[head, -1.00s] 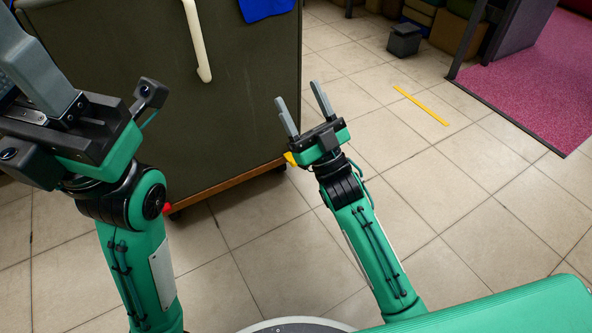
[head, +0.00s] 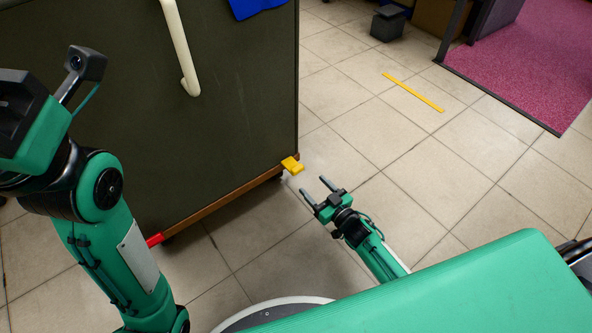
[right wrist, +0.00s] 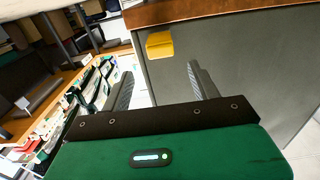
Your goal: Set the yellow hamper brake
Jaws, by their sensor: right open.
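The yellow brake pedal (head: 292,166) sticks out at the lower right corner of the dark hamper (head: 215,110), at its wooden base edge. My right gripper (head: 313,186) is open and empty, low near the floor, just right of and below the pedal in the head view, apart from it. In the right wrist view the yellow pedal (right wrist: 159,45) shows beyond and between the open fingers (right wrist: 158,74), under the brown base edge. My left gripper (head: 22,115) is cut off at the left edge and its fingers are out of view.
A red pedal (head: 155,240) sits at the hamper's lower left, partly behind my left arm. A white handle (head: 180,50) runs down the hamper's side. Tiled floor is clear to the right, with a yellow strip (head: 413,92), a grey bin (head: 388,23) and a pink carpet (head: 530,60).

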